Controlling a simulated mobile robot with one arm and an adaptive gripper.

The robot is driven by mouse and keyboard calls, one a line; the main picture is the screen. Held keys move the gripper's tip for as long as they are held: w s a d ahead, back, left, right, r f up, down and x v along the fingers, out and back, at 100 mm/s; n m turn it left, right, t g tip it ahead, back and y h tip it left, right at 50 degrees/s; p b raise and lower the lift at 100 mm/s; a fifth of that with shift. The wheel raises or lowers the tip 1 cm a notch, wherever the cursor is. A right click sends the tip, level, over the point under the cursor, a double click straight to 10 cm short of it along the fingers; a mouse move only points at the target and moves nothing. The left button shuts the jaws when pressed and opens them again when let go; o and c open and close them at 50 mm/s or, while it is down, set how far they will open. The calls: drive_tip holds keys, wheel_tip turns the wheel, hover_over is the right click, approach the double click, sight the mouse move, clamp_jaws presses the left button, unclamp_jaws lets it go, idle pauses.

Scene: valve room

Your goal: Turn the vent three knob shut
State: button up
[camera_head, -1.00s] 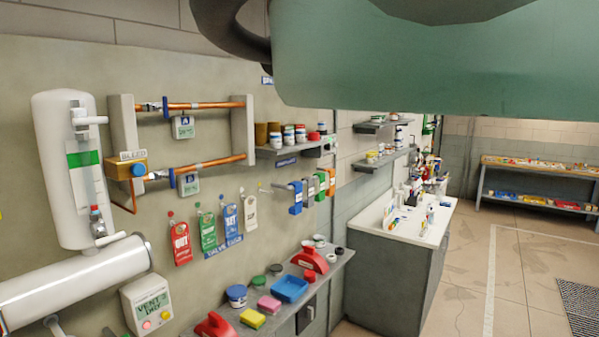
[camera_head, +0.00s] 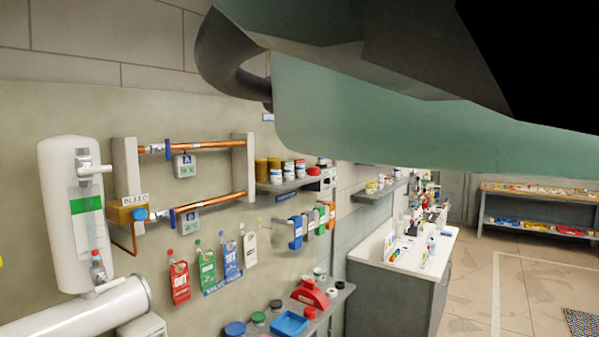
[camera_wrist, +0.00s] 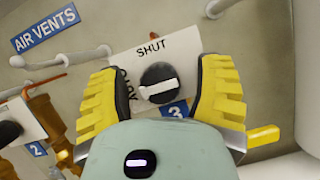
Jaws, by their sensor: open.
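In the wrist view the vent three knob (camera_wrist: 158,85) is a black round knob with a white bar lying nearly level, slightly tilted. It sits on a white tilted plate (camera_wrist: 178,47) marked SHUT at the top, with another word partly hidden along its left side. A blue 3 label (camera_wrist: 175,111) shows just below it. My gripper (camera_wrist: 160,80) is open, with one yellow ribbed finger on each side of the knob. Gaps show between the fingers and the knob. The head view does not show the knob or my gripper.
The blue AIR VENTS sign (camera_wrist: 45,29) is at upper left. The 2 label (camera_wrist: 36,149) and a black knob (camera_wrist: 9,130) are at lower left, near brass fittings (camera_wrist: 47,115). A yellow lever (camera_wrist: 263,135) is close to the right finger. A white tank (camera_head: 75,215) stands left in the head view.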

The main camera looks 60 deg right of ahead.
drive_tip(key=shift+w, duration=0.15)
clamp_jaws()
idle(0.7)
